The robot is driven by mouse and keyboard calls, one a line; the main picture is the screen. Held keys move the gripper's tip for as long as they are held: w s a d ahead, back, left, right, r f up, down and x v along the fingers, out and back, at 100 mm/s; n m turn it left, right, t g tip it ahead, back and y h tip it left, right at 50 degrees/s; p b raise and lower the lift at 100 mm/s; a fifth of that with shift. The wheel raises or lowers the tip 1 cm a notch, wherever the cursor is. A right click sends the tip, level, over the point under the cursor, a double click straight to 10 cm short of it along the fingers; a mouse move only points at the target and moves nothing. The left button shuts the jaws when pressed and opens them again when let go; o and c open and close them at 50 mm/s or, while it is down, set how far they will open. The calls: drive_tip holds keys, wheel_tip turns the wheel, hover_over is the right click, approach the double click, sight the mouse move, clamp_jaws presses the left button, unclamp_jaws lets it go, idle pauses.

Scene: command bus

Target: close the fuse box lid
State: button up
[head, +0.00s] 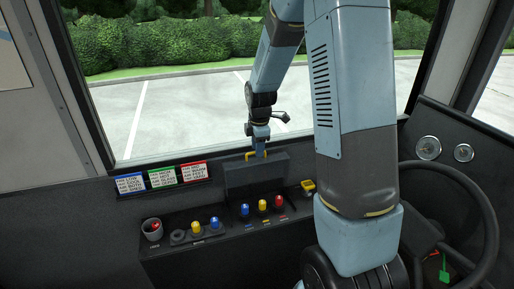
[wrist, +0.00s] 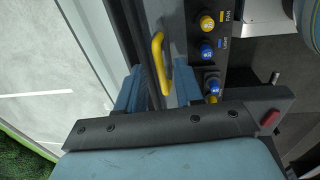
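The fuse box lid (head: 255,177) is a dark grey panel standing raised at the back of the dashboard, below the windscreen. Its yellow handle (head: 250,155) is at the top edge. My gripper (head: 261,150) points down at the handle from above. In the wrist view, my two blue fingers (wrist: 158,85) are apart, one on each side of the yellow handle (wrist: 157,55). A gap shows between handle and fingers, so they do not appear closed on it. The inside of the fuse box is hard to make out.
Blue, yellow and red knobs (head: 263,205) line the panel in front of the lid. A red item in a round holder (head: 152,228) is at left, a yellow switch (head: 308,186) at right. Label cards (head: 162,177) stand left of the lid. The steering wheel (head: 487,215) is far right.

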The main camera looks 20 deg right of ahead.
drive_tip(key=shift+f, duration=0.15)
clamp_jaws()
idle(1.4)
drive_tip(key=shift+a, duration=0.1)
